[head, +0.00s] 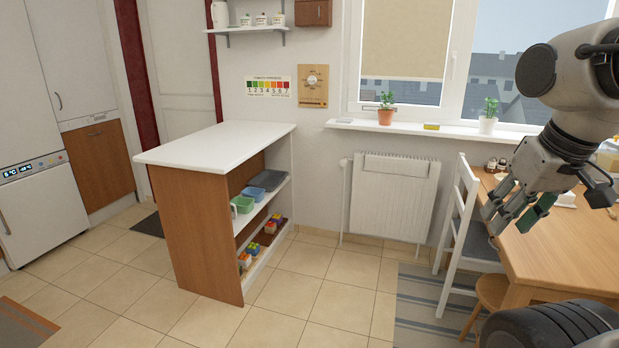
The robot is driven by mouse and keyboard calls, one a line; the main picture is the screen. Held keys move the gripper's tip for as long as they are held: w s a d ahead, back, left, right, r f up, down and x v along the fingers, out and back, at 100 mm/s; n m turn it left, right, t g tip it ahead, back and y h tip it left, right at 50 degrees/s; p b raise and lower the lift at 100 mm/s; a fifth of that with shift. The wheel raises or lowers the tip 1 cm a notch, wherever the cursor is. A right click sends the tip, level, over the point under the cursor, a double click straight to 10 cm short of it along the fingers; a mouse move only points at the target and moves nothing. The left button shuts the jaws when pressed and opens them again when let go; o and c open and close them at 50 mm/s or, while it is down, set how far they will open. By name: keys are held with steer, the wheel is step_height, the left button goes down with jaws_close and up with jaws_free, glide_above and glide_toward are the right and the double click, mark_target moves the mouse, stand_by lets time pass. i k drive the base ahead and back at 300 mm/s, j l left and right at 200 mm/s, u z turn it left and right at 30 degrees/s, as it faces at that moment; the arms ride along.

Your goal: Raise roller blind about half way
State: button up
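The beige roller blind (405,38) hangs in the left window pane in the head view. Its straight lower edge is well above the sill, with glass showing below it. The top of the blind is outside the picture, and I cannot make out a cord or chain. My gripper (515,214) is at the right, pointing down in front of the wooden table, well to the right of the blind and lower in the picture. Its fingers look apart, with nothing clearly between them.
A white windowsill (450,131) holds two potted plants (385,112) and a small yellow item (431,127). Below are a radiator (393,200) and a white chair (462,235) beside the table (560,255). A shelved counter (215,146) stands left; tiled floor between is clear.

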mark_target(432, 80)
steer(key=i+z, duration=0.15)
steer(key=i, duration=0.3)
steer(key=i+j+z, duration=0.15)
steer(key=i, duration=0.3)
steer(key=i+j+z, duration=0.15)
steer(key=i, duration=0.3)
steer(key=i+j+z, duration=0.15)
steer(key=i, duration=0.3)
steer(key=i+j+z, duration=0.15)
steer(key=i+j, duration=0.15)
steer(key=i, duration=0.1)
